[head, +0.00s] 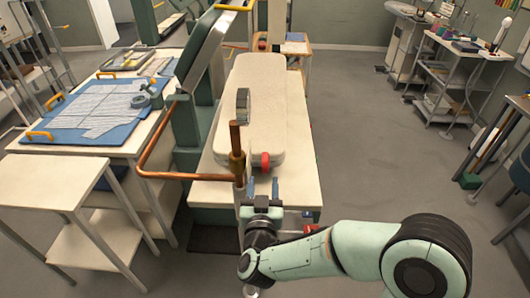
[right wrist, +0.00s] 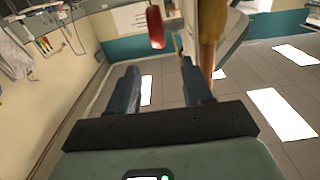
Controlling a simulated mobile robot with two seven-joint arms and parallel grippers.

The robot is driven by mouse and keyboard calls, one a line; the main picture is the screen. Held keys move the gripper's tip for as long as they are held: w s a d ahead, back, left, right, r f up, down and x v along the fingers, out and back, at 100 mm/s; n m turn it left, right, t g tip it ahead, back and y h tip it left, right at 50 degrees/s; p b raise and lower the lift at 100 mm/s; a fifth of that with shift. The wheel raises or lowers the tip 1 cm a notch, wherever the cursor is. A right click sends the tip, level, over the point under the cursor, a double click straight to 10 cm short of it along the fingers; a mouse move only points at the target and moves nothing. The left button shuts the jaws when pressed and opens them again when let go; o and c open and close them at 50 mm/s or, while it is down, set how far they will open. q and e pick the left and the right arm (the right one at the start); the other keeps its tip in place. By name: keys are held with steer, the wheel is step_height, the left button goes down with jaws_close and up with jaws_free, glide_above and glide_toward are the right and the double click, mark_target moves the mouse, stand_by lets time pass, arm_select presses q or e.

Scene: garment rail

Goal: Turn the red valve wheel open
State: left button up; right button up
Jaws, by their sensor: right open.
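The red valve wheel (head: 265,161) shows as a small red shape beside the brass body of an upright copper pipe (head: 235,138). In the right wrist view the red wheel (right wrist: 155,27) is seen edge-on, near the top and left of the pipe (right wrist: 211,35). My right gripper (head: 262,183) is open, its fingers pointing toward the wheel from the near side. In the right wrist view its two blue-grey fingers (right wrist: 160,76) are spread with nothing between them, and the wheel lies beyond their tips. My left gripper is not in view.
The copper pipe bends left and runs low past a pale side table (head: 55,180). A padded pressing board (head: 265,105) stands just behind the valve. A blue mat (head: 90,110) lies on the left table. The floor on the right (head: 390,150) is clear.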

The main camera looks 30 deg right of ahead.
mark_target(266, 153)
steer(key=p+x, duration=0.3)
steer(key=x, duration=1)
steer(key=shift+w, duration=0.1)
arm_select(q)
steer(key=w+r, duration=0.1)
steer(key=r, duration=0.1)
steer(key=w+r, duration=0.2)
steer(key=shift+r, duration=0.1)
arm_select(e)
jaws_close()
